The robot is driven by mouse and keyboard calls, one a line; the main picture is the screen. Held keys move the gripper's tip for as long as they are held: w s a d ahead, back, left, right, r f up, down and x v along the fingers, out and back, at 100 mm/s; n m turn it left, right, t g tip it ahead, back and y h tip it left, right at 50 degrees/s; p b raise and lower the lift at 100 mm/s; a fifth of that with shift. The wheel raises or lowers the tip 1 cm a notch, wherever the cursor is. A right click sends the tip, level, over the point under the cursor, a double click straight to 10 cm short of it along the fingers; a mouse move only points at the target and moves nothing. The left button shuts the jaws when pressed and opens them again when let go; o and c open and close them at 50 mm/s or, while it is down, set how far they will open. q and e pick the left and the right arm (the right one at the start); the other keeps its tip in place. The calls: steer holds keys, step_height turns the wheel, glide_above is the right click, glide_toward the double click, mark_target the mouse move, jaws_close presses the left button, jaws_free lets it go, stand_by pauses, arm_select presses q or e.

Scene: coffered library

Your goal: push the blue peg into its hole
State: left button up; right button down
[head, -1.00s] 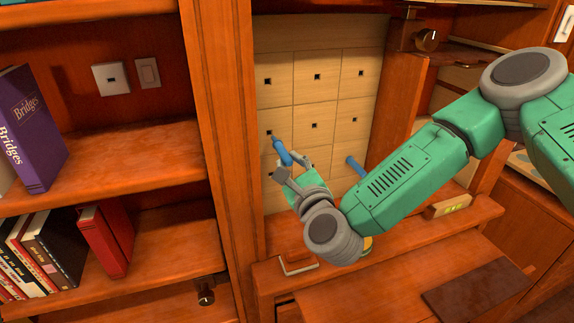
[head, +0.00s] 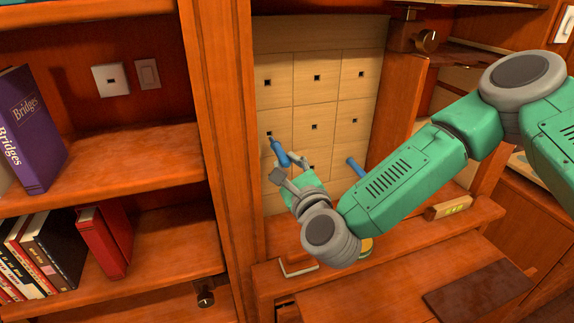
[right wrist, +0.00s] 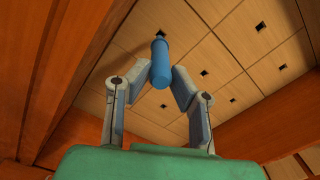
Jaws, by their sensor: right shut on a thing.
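The blue peg (head: 280,153) is tilted, its narrow tip pointing up and left at the left-column, middle-row hole (head: 269,134) of the pale wooden panel. The peg also shows in the right wrist view (right wrist: 160,62), with its tip overlapping that dark hole (right wrist: 160,32). I cannot tell whether the tip is inside the hole or just at its mouth. My right gripper (head: 288,167) is shut on the peg's rear part; the two fingers flank it in the wrist view (right wrist: 162,78). My left gripper is not in view.
The pale panel (head: 295,60) has several square holes. Another blue rod (head: 355,168) sticks out from it, right of my gripper. A wooden upright (head: 220,120) stands close on the left.

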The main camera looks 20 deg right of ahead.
mark_target(280, 152)
steer(key=shift+d, duration=0.1)
stand_by(0.3)
steer(key=shift+w+b, duration=1.05)
steer(key=shift+w, duration=1.8)
steer(key=c, duration=1.3)
jaws_free()
steer(key=shift+c, duration=0.2)
steer(key=shift+s, duration=0.15)
steer(key=s, duration=1.1)
steer(key=shift+s+d+f, duration=0.1)
steer(key=shift+s+f, duration=0.1)
steer(key=shift+s, duration=0.1)
